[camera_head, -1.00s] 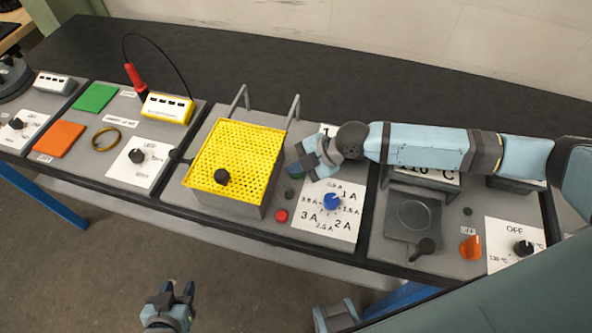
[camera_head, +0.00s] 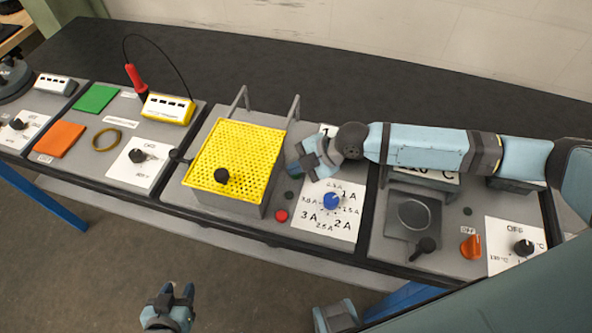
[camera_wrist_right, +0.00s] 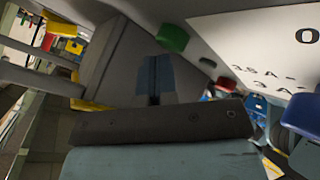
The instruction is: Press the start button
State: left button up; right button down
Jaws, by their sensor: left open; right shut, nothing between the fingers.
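The green button (camera_wrist_right: 173,38) shows in the right wrist view on the grey panel, beside the white dial plate. A small dark button (camera_head: 289,195) and a red button (camera_head: 281,216) stand in line with it; the red one also shows in the right wrist view (camera_wrist_right: 226,84). My right gripper (camera_head: 298,172) is shut and empty, close over the panel by the green button. In the head view its fingers largely hide that button; I cannot tell whether they touch it. My left gripper (camera_head: 178,290) is open and empty, in front of the bench.
A yellow perforated box (camera_head: 235,160) with two grey posts stands left of the right gripper. A blue dial knob (camera_head: 331,201) sits on the white plate just in front of it. The dark rear of the bench (camera_head: 330,90) is clear.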

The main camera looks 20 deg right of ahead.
jog(key=shift+s+a+f, duration=0.1)
jog(key=shift+s+f, duration=0.3)
jog(key=shift+f, duration=0.15)
jog(key=shift+w+r+p, duration=0.2)
jog(key=shift+r+p, duration=0.35)
jog(key=shift+p, duration=0.05)
jog(key=shift+r, duration=0.2)
jog(key=shift+w+r+p, duration=0.15)
jog(key=shift+r+p, duration=0.3)
jog(key=shift+r, duration=0.1)
notch_tip(320, 180, up, 4)
jog(key=p, duration=0.3)
jog(key=shift+r, duration=0.1)
